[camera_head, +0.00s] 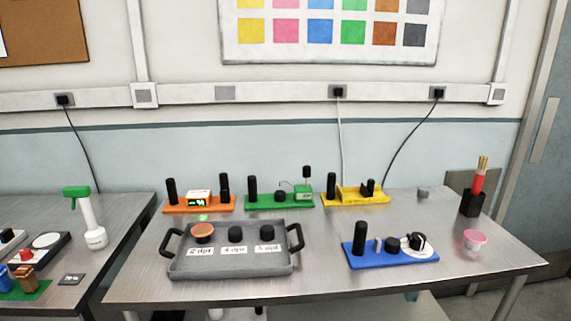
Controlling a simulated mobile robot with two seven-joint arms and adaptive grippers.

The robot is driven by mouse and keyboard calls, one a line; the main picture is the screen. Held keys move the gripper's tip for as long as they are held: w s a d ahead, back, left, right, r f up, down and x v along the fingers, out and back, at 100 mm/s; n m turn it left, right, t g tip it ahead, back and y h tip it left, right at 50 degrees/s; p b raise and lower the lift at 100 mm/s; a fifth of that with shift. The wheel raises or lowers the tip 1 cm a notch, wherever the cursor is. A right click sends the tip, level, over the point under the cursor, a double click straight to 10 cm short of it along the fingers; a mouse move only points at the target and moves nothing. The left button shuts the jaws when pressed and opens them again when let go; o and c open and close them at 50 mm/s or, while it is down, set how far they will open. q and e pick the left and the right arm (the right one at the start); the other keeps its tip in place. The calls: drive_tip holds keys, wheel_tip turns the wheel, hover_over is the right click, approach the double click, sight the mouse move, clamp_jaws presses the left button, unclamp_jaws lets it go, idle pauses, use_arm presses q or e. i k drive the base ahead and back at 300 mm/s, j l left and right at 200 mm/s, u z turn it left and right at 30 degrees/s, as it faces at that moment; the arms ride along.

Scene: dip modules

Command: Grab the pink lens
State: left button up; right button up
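A small round pink piece (474,239), which looks like the pink lens, sits at the right end of the metal table (330,288). Its top is a pink disc and its lower part is paler. It stands apart from other things, in front of a black holder. Neither of my grippers is in view.
A blue module (376,261) stands left of the pink piece. The black holder (471,204) carries red-handled tools. A grey tray (228,270) with labelled round pieces lies at left. Orange (182,210), green (265,206) and yellow (345,202) modules line the back. The right front corner is clear.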

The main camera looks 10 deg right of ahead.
sight(476, 237)
drive_tip(key=z, duration=1.45)
drive_tip(key=i+l, duration=0.2)
drive_tip(key=l, duration=0.2)
drive_tip(key=i+l, duration=0.2)
drive_tip(key=l, duration=0.15)
drive_tip(key=i+l, duration=0.2)
drive_tip(key=l, duration=0.2)
drive_tip(key=i+l+u, duration=0.1)
drive_tip(key=l+u, duration=0.3)
drive_tip(key=i+l+u, duration=0.1)
drive_tip(key=u, duration=0.3)
drive_tip(key=l, duration=0.1)
